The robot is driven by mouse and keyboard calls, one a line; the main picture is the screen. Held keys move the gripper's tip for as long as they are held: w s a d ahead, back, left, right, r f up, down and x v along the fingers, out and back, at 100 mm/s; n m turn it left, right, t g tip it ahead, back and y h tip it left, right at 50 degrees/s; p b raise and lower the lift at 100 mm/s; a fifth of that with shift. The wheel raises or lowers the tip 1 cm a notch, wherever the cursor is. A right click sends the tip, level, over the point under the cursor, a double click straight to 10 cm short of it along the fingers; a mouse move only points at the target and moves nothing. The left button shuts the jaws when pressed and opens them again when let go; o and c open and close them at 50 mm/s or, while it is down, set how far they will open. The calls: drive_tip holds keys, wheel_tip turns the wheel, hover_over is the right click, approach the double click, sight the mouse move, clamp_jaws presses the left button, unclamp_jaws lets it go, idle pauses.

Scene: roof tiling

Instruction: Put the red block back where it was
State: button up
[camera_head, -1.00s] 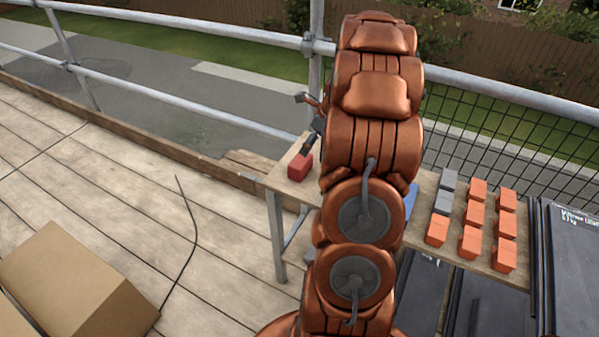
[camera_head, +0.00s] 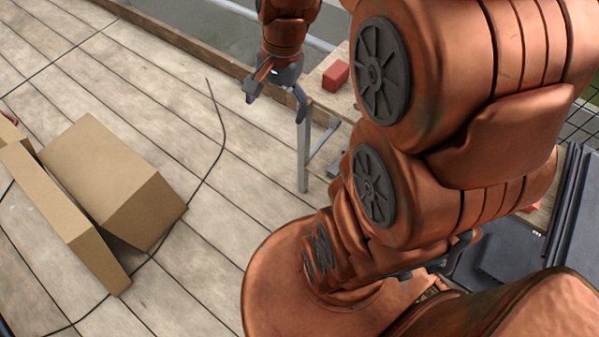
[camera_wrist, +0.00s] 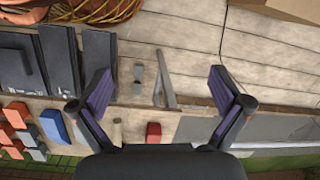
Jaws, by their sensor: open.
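The red block (camera_head: 336,76) lies on the left end of the wooden table (camera_head: 318,76), close to its edge. My gripper (camera_head: 277,101) is open and empty. It hangs over the deck side, to the left of the block and apart from it in the head view. In the wrist view, the spread fingers of my gripper (camera_wrist: 160,75) have nothing between their tips. The red block (camera_wrist: 153,132) shows there close to the palm, on the table strip. My arm hides most of the table in the head view.
A blue block (camera_wrist: 54,126) and several orange blocks (camera_wrist: 17,112) and grey blocks sit further along the table. Dark roof tiles (camera_wrist: 60,60) lie beside it. Cardboard boxes (camera_head: 130,190) and a thin cable (camera_head: 222,130) lie on the otherwise open deck.

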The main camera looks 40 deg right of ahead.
drive_tip(key=s+a+n+g+h, duration=0.1)
drive_tip(key=s+a+n, duration=0.2)
drive_tip(key=s+n, duration=0.3)
drive_tip(key=s+a+n+h, duration=0.1)
drive_tip(key=s+a+n, duration=0.1)
drive_tip(key=s+n, duration=0.4)
drive_tip(key=s, duration=0.3)
drive_tip(key=shift+s+a+g, duration=0.3)
drive_tip(key=shift+a+g, duration=0.1)
wheel_tip(320, 180, up, 2)
drive_tip(key=shift+r+p, duration=0.1)
drive_tip(key=shift+p, duration=0.9)
